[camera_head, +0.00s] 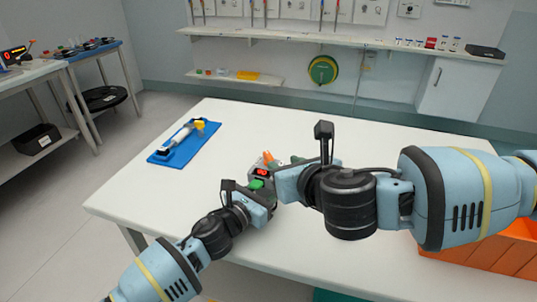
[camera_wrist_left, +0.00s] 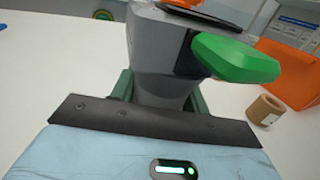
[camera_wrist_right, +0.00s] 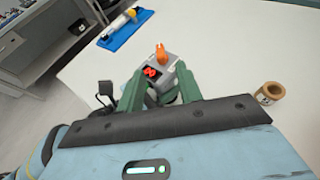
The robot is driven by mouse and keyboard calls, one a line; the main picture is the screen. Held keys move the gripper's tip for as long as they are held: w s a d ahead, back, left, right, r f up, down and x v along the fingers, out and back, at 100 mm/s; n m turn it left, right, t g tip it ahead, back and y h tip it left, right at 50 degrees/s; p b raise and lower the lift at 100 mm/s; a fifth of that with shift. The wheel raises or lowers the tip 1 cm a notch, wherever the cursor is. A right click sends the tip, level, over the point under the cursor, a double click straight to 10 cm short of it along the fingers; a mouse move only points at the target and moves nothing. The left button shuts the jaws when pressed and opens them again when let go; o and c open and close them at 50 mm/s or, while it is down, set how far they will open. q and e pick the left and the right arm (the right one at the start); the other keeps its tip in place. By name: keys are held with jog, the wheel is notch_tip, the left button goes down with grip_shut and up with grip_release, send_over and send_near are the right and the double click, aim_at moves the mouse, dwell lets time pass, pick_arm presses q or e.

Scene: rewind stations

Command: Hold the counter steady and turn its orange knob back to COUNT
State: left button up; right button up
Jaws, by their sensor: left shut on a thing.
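The counter (camera_head: 261,172) is a small grey device with a red lit display, standing on the white table. Its orange knob (camera_wrist_right: 161,57) sits on top, and a green lever (camera_wrist_left: 235,57) sticks out of its side. My left gripper (camera_head: 262,188) is shut on the counter's grey body (camera_wrist_left: 155,60), with a finger on each side. My right gripper (camera_wrist_right: 158,73) is open; its fingers are spread on either side of the view of the counter and knob, with nothing seen clamped between them. The lettering around the knob is not readable.
A brown roll (camera_wrist_right: 270,92) stands near the counter. An orange crate (camera_head: 490,252) is at the lower right. The table's far part is clear.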

aim_at(269, 155)
jog(key=x, duration=1)
jog(key=shift+w+f, duration=0.1)
jog(key=shift+w, duration=0.1)
grip_shut()
